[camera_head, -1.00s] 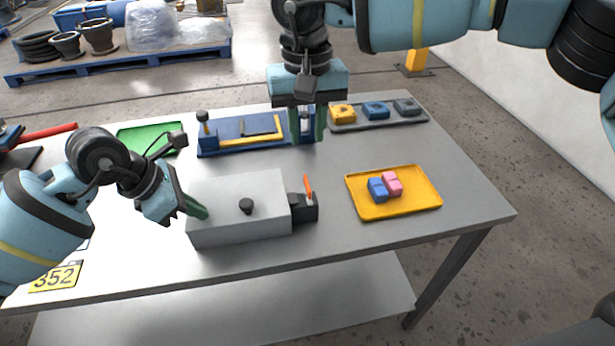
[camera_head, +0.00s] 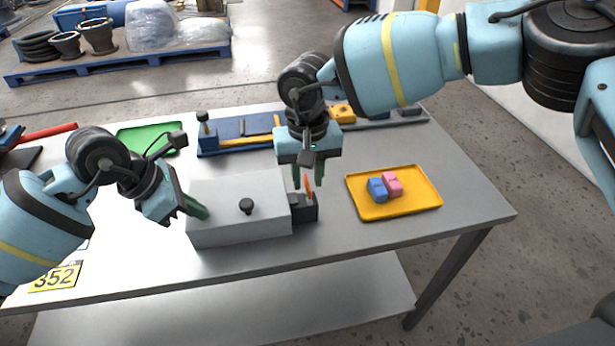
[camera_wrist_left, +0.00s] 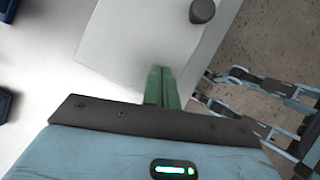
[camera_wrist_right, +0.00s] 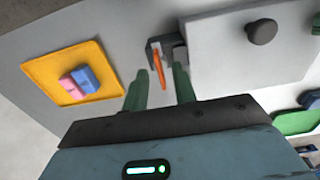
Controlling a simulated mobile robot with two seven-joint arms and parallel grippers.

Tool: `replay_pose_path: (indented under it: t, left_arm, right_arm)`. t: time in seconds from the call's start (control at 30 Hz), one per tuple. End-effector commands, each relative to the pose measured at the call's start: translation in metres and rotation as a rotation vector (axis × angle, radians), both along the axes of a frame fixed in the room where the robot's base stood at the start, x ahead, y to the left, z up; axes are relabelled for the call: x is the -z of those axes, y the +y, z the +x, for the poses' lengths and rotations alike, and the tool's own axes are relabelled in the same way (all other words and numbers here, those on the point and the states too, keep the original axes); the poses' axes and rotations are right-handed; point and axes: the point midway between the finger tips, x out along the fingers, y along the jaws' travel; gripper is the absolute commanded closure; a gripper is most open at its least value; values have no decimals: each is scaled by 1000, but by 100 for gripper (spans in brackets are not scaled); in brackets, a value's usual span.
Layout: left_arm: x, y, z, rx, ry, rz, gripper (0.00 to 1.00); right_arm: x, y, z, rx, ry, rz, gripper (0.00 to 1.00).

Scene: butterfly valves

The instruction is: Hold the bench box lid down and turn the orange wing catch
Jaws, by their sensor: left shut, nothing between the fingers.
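The grey bench box (camera_head: 240,232) stands on the table with its pale lid (camera_head: 222,190) closed and a dark round knob (camera_head: 246,206) on top. The orange wing catch (camera_head: 309,187) stands upright on a dark block at the box's right end. It also shows in the right wrist view (camera_wrist_right: 158,68). My left gripper (camera_head: 203,213) is shut and empty, its green fingertips at the lid's left end; whether they press on it I cannot tell. My right gripper (camera_head: 309,183) is open above the catch, its fingers on either side of the catch (camera_wrist_right: 160,85), with no contact visible.
A yellow tray (camera_head: 425,202) with a blue and a pink block lies right of the box. A blue fixture (camera_head: 228,130) with a yellow bar stands behind it. A green tray (camera_head: 135,131) lies at the back left. The table's front edge is close to the box.

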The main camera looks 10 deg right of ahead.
Motion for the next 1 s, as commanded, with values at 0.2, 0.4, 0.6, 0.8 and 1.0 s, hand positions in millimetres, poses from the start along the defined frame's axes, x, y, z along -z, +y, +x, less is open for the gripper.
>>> replay_pose_path:
  t: [0.2, 0.4, 0.6, 0.8, 1.0]
  left_arm:
    - [8, 0, -3, 2, 16, 9, 100]
    - [8, 0, -3, 3, 17, 9, 100]
    - [8, 0, -3, 2, 16, 9, 100]
    - [8, 0, -3, 2, 16, 9, 100]
    - [8, 1, -3, 2, 16, 9, 100]
  right_arm:
    - [10, 0, 0, 0, 1, 0, 73]
    - [10, 0, 0, 0, 1, 0, 73]
    - [10, 0, 0, 0, 1, 0, 98]
    - [10, 0, 0, 0, 1, 0, 100]
    - [10, 0, 0, 21, 1, 1, 100]
